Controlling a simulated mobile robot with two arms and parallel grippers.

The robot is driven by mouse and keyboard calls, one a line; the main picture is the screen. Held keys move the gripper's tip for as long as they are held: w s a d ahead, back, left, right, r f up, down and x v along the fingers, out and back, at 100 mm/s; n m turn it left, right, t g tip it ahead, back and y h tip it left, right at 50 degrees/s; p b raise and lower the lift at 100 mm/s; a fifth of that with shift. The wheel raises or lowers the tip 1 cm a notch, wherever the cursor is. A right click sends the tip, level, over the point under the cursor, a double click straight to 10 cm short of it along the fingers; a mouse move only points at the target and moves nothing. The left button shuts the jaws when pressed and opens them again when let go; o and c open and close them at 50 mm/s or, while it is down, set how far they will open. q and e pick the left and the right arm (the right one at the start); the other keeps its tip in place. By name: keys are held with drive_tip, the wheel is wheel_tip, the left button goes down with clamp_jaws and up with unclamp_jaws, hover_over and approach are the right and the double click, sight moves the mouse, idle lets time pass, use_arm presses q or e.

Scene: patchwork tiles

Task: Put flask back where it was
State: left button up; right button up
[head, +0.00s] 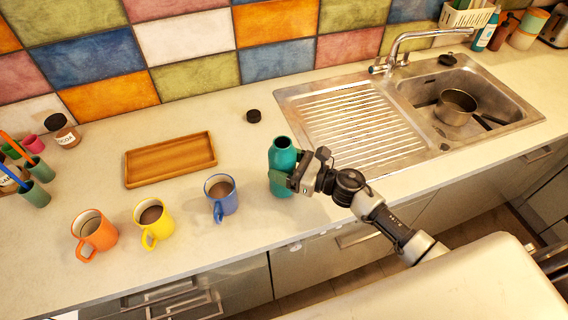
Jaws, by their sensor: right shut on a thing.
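A teal flask (283,158) with an open neck stands upright at the counter's front, left of the sink's drainboard. My right gripper (291,183) is shut on the flask's lower body from the right, and its fingers are partly hidden against it. I cannot tell whether the flask's base touches the counter. A small black cap (253,116) lies on the counter behind the flask. My left gripper is not in view.
Blue (221,197), yellow (154,221) and orange (94,233) mugs stand in a row to the left. A wooden tray (170,160) lies behind them. The sink (468,92) holds a pot (455,107). Counter between tray and drainboard is mostly clear.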

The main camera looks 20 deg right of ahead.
drive_tip(key=shift+f, duration=0.25)
drive_tip(key=shift+f, duration=0.2)
drive_tip(key=o, duration=1.4)
